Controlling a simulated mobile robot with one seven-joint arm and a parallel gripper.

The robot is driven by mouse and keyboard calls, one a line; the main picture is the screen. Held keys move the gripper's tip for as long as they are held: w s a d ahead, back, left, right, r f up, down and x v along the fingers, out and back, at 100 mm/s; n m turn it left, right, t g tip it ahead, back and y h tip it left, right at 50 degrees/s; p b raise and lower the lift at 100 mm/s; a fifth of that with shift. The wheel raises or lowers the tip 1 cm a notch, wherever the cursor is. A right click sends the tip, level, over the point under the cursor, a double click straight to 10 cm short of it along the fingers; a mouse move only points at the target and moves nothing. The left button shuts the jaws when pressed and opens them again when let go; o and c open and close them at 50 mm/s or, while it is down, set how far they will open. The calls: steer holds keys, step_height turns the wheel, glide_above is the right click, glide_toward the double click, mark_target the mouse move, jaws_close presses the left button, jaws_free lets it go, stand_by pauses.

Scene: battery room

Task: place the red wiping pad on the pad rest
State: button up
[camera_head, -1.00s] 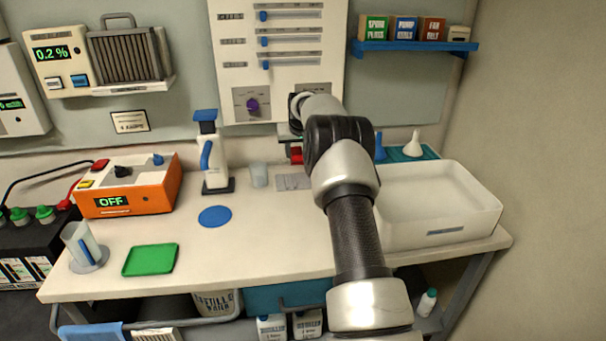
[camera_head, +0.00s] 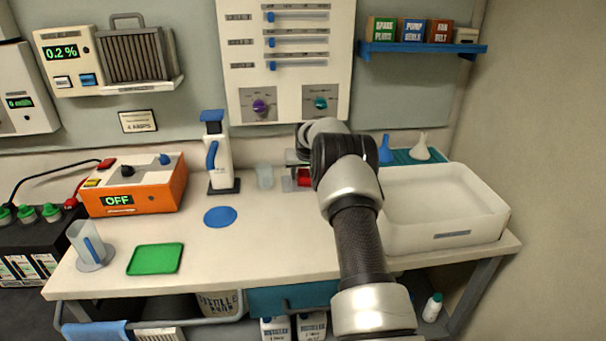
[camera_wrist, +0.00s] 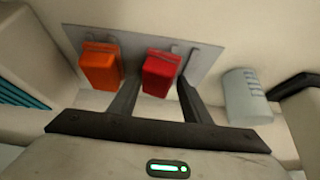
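A small part of the red pad shows in the head view (camera_head: 304,177), left of my arm. The pad rest appears to be the grey plate (camera_wrist: 213,56) with small upright posts. The red pad is over or on this plate; I cannot tell whether it touches it. An orange pad (camera_wrist: 100,68) stands on the plate beside the red one. In the head view my forearm hides the orange pad and my fingers are mostly hidden.
A clear cup (camera_head: 265,176) stands close to the plate; it also shows in the wrist view (camera_wrist: 246,97). A white and blue bottle-like tool (camera_head: 220,160) stands further left. A white tray (camera_head: 440,225) is right of my arm. The bench front is clear around the blue disc (camera_head: 220,216).

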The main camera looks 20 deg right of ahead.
steer(key=shift+o, duration=0.7)
steer(key=shift+a, duration=0.1)
